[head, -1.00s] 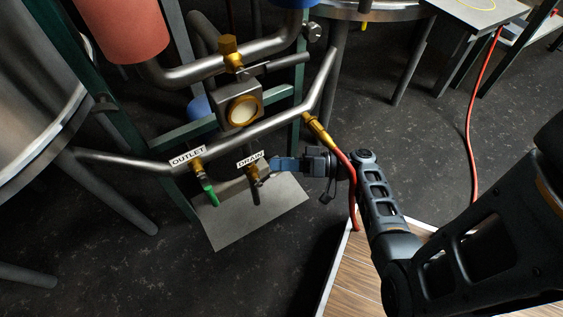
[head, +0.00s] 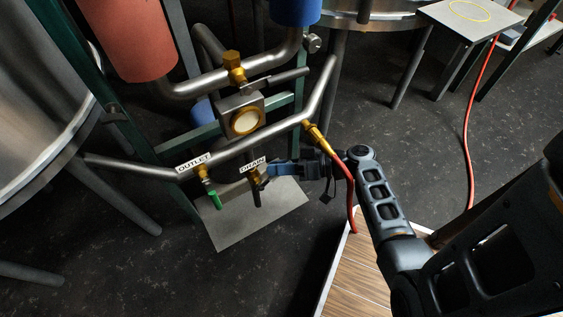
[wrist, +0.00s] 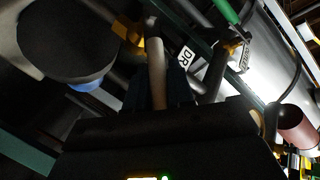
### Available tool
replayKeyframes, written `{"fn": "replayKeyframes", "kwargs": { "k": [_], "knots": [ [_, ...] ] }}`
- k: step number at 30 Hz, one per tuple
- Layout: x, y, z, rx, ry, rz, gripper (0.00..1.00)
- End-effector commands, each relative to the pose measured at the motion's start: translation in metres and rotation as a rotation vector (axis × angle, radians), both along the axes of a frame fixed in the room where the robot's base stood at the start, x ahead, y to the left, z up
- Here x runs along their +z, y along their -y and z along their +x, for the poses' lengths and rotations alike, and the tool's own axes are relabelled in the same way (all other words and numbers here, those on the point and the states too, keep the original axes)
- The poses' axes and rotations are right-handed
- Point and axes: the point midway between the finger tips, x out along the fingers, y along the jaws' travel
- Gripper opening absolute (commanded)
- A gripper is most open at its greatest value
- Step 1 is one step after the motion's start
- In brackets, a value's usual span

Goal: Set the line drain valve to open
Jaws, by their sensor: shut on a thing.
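The drain valve (head: 255,175) is a small brass fitting under the sloping steel pipe, below a white DRAIN label (head: 253,164). A dark stub (head: 257,195) hangs below it. My gripper (head: 270,171) has blue fingers and reaches in from the right, at the valve. It is shut on the drain valve handle, which the fingers mostly hide in the head view. In the wrist view a pale rod (wrist: 157,65) runs down between the dark fingers (wrist: 160,98), near part of the label (wrist: 186,57). The handle's exact angle is hard to tell.
The outlet valve with a green handle (head: 214,200) is close on the left. A brass fitting with a red hose (head: 343,170) passes just above my wrist. A round gauge (head: 244,121) and green frame posts stand behind. A grey plate (head: 235,228) lies below.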

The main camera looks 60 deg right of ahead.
Motion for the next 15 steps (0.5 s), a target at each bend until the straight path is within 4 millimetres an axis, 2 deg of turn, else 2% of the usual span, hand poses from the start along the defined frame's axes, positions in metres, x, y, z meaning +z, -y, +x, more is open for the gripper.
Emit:
{"fn": "replayKeyframes", "kwargs": {
  "k": [1, 12, 13, 15],
  "knots": [
    [0.0042, -0.0025, 0.0008, 0.005, -0.011, -0.017, 0.00],
    [0.0018, -0.0020, 0.0010, 0.002, -0.023, -0.035, 0.00],
    [0.0018, -0.0020, 0.0009, 0.002, -0.023, -0.035, 0.25],
    [0.0018, -0.0020, 0.0009, 0.001, -0.022, -0.035, 0.32]
  ]
}}
